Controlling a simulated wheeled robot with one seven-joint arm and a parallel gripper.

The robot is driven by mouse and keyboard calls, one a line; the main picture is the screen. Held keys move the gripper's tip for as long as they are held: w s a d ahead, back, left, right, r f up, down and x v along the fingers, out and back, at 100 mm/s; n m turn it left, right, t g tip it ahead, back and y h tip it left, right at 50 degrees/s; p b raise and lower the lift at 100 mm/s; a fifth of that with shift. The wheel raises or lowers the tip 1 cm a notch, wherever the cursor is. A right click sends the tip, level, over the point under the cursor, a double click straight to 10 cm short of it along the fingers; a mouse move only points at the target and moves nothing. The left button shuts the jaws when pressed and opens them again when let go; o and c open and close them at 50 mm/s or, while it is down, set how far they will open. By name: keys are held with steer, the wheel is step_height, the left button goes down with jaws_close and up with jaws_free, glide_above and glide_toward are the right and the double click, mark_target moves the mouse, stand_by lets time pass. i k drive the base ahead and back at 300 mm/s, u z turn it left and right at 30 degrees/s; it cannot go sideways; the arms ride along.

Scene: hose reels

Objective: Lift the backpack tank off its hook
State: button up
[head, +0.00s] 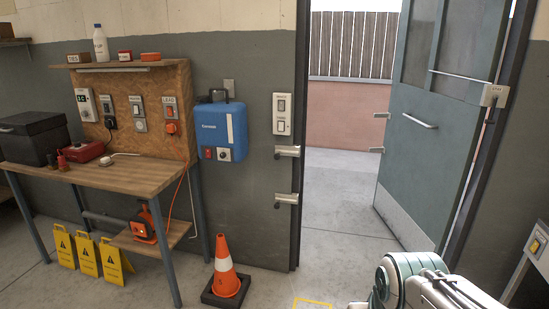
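A blue box-shaped unit (221,129) hangs on the grey wall between the workbench and the doorway. It is the only thing in view that looks like the backpack tank, though I cannot tell for sure. It has a dark loop or handle at its top, pale lettering, and a red switch and a round knob on its lower front. Its hook cannot be made out. Part of my arm shows at the bottom right, well apart from the blue unit. My gripper's fingertips are not in view.
An orange cone (226,277) stands on the floor below the blue unit. A green door (430,130) stands open at right. The floor in the doorway is clear.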

mark_target(221, 126)
steer(key=i, duration=1.45)
steer(key=u, duration=1.1)
steer(key=i, duration=1.1)
